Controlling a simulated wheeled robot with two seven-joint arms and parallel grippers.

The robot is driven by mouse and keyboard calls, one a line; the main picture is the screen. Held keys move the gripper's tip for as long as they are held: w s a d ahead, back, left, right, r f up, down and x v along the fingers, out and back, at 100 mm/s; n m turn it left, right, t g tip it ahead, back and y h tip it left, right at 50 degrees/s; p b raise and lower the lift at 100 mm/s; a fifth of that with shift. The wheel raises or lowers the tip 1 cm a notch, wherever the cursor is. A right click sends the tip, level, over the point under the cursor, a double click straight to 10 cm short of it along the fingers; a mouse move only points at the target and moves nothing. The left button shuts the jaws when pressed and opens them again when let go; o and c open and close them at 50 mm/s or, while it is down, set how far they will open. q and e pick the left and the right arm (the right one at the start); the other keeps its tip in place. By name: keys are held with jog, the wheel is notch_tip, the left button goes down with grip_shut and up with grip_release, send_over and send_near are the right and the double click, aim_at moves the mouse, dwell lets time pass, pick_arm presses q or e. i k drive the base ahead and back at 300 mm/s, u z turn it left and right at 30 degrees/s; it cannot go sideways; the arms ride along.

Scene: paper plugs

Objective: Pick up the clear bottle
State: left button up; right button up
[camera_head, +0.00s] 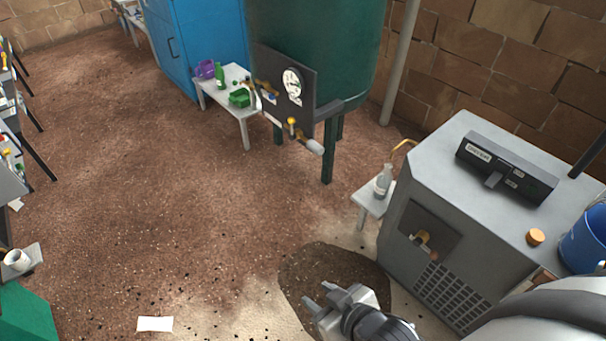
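The clear bottle (383,181) stands upright on a small white stool (368,201) at the left side of a grey machine. A thin yellow-orange tube curves just above its neck; I cannot tell whether it touches the bottle. My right gripper (318,297) is low in the picture, over a dark wet patch of floor. Its two fingers are apart with nothing between them. It is well below and left of the bottle in the picture, not touching it. My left gripper is out of the picture.
The grey machine (450,187) fills the right, with an orange cap (535,236) and a blue bucket (586,240) on top. A green tank (318,50) on legs stands behind. A white table (233,104) holds a green bottle and bins. White paper (155,324) lies on open floor.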

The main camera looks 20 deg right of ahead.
aim_at(385, 177)
jog(key=u, duration=0.5)
jog(key=i, duration=2.05)
jog(key=z, duration=2.6)
jog(key=i, duration=1)
jog(key=u, duration=0.1)
